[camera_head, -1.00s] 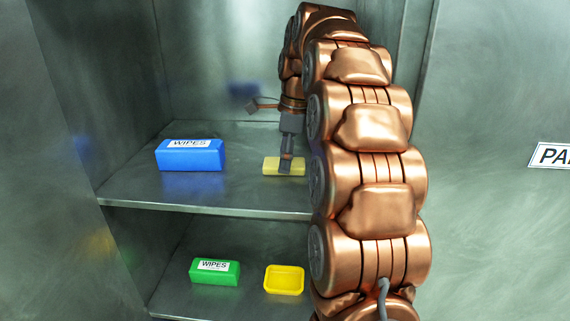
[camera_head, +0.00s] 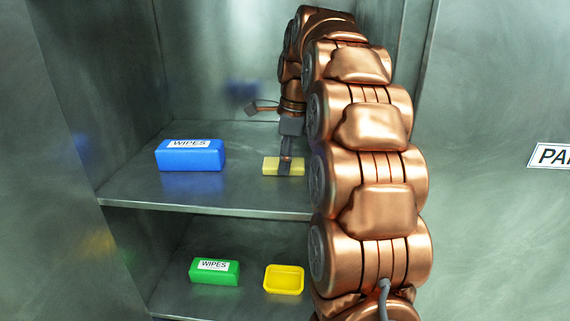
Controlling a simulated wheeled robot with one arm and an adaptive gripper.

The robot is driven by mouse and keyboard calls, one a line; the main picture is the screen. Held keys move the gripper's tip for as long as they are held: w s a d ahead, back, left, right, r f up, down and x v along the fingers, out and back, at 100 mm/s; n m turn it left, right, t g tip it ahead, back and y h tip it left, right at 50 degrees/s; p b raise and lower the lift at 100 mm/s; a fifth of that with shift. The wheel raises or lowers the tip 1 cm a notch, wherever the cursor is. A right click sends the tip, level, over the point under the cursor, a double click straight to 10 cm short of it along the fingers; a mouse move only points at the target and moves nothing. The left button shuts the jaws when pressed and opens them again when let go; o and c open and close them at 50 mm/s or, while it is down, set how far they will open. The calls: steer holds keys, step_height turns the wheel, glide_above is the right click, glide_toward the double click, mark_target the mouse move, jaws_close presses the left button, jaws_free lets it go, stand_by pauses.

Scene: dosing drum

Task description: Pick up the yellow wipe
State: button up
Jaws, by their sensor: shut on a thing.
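The yellow wipe (camera_head: 270,166) lies on the upper shelf, right of the blue wipes box. It is a flat pale-yellow block, and its middle is partly hidden by my gripper. My gripper (camera_head: 285,170) points down over the wipe with its fingers at the wipe's level. It is shut on the wipe, which appears to be still at the shelf surface.
A blue wipes box (camera_head: 190,158) stands on the upper shelf (camera_head: 230,208) to the left. On the lower shelf are a green wipes box (camera_head: 214,273) and a yellow tray (camera_head: 284,292). My arm hides the right side of the cabinet.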

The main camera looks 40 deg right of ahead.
mark_target(277, 167)
steer(key=shift+r+b, duration=0.8)
steer(key=shift+r, duration=0.85)
steer(key=shift+a+r, duration=0.1)
steer(key=shift+a, duration=0.05)
steer(key=shift+s+a+b, duration=0.3)
steer(key=shift+a, duration=0.2)
steer(key=shift+s+a+b, duration=0.25)
steer(key=shift+s+a, duration=0.05)
steer(key=shift+a, duration=0.2)
steer(key=s+a, duration=0.2)
steer(key=a, duration=0.2)
steer(key=s+a+r+b, duration=0.1)
steer(key=s+a, duration=0.1)
steer(key=a, duration=0.2)
steer(key=s+a+b, duration=0.1)
steer(key=s+a, duration=0.1)
steer(key=a, duration=0.2)
steer(key=shift+s+r, duration=0.1)
steer(key=shift+r, duration=0.1)
